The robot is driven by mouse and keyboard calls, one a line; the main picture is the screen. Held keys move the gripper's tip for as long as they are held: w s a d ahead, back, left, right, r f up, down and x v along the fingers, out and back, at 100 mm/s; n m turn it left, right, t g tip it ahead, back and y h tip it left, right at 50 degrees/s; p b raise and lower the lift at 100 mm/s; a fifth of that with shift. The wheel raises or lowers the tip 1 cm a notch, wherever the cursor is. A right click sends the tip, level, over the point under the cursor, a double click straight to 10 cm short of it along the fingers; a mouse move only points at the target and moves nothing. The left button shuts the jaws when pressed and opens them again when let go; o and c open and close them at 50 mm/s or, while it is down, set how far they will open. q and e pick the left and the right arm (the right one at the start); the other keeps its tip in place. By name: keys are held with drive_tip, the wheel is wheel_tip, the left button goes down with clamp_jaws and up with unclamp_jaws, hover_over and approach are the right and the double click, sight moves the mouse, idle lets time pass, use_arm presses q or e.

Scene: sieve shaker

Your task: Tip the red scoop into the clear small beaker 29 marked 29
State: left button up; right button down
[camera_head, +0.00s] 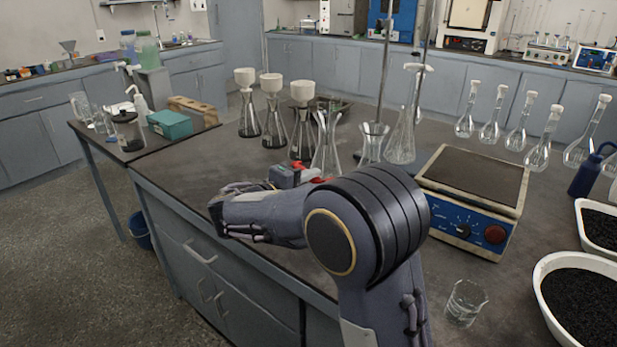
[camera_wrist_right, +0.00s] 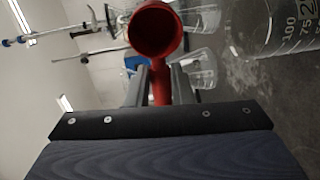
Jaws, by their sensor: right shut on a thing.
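My right gripper (camera_head: 302,176) is shut on the red scoop (camera_head: 321,180), beside the glass flasks on the bench. In the right wrist view the fingers (camera_wrist_right: 160,88) close on the scoop's handle, and the round red bowl (camera_wrist_right: 157,30) turns its dark opening toward the camera. What is inside it cannot be told. A clear graduated beaker (camera_wrist_right: 280,28) shows close by at the upper right of that view, apart from the bowl; its large number is cut off after a 2. A small clear beaker (camera_head: 465,302) stands at the front right in the head view, its marking unreadable. My left gripper is out of view.
Conical flasks with white funnels (camera_head: 272,115) stand behind the gripper, with clear glassware (camera_head: 400,140) to their right. A blue hotplate (camera_head: 470,205) sits right of my arm. White tubs of black grains (camera_head: 545,265) are at the far right.

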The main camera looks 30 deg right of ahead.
drive_tip(key=r+y+p, duration=0.1)
drive_tip(key=p, duration=0.2)
drive_tip(key=r+y+p, duration=0.1)
drive_tip(key=y+p, duration=0.1)
drive_tip(key=p, duration=0.1)
drive_tip(key=shift+w+d+g+y, duration=0.1)
drive_tip(key=shift+d+g+y, duration=0.2)
drive_tip(key=shift+d+g, duration=0.1)
drive_tip(key=shift+f+p, duration=0.1)
drive_tip(key=shift+p, duration=0.25)
drive_tip(key=shift+f+y, duration=0.15)
drive_tip(key=shift+y, duration=0.15)
drive_tip(key=y+p, duration=0.1)
drive_tip(key=p, duration=0.1)
drive_tip(key=r+g+y+p, duration=0.1)
drive_tip(key=p, duration=0.2)
drive_tip(key=d+y+p, duration=0.1)
drive_tip(key=y+p, duration=0.1)
drive_tip(key=shift+r+m, duration=0.25)
drive_tip(key=shift+m, duration=0.05)
drive_tip(key=shift+w+p, duration=0.1)
drive_tip(key=shift+p, duration=0.25)
drive_tip(key=shift+a+f+y, duration=0.1)
drive_tip(key=shift+f+y, duration=0.1)
drive_tip(key=shift+y, duration=0.1)
